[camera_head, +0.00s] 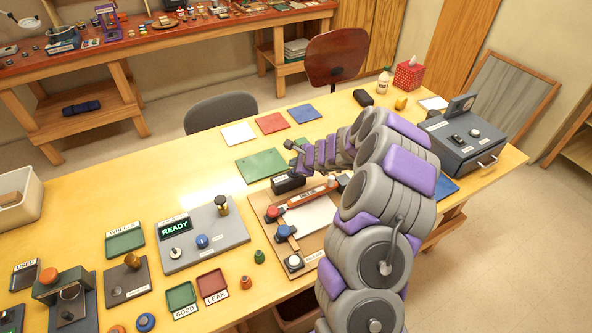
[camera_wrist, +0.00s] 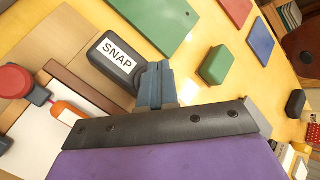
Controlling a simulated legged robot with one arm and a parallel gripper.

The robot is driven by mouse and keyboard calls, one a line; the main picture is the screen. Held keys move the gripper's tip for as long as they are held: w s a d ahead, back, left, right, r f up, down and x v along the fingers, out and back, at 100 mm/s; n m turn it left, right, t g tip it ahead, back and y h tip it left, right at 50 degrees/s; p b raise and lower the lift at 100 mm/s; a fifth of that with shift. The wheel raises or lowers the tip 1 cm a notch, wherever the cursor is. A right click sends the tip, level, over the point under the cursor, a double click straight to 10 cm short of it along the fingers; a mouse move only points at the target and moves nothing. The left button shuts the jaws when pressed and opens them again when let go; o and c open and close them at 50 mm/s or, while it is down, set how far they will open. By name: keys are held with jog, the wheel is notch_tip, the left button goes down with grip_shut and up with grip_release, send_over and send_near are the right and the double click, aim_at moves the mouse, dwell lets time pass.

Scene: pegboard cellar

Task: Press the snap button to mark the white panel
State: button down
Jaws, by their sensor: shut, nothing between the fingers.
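The snap button is a black block with a white SNAP label (camera_wrist: 117,60) in the wrist view. In the head view a black block (camera_head: 288,184) sits at the back edge of the brown board (camera_head: 262,240). A white panel (camera_head: 314,214) lies on that board, partly hidden by my arm; its edge shows in the wrist view (camera_wrist: 35,140). My gripper (camera_wrist: 154,86) is shut and empty, its fingers close beside the right end of the SNAP block. I cannot tell whether they touch it. In the head view my gripper (camera_head: 293,147) appears just behind the board.
A red knob (camera_head: 272,212), a blue knob (camera_head: 283,232) and an orange bar (camera_head: 313,195) are on the board. A green block (camera_wrist: 215,65) is right of my gripper in the wrist view. A READY display unit (camera_head: 205,235) stands left. Flat coloured squares lie behind.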

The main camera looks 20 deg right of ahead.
jog(key=shift+a, duration=0.2)
jog(key=shift+a+r+p, duration=0.15)
jog(key=shift+r+p, duration=0.25)
jog(key=shift+r, duration=0.1)
jog(key=r+p, duration=0.4)
jog(key=shift+d+r, duration=0.1)
jog(key=shift+d, duration=0.15)
jog(key=shift+a, duration=0.1)
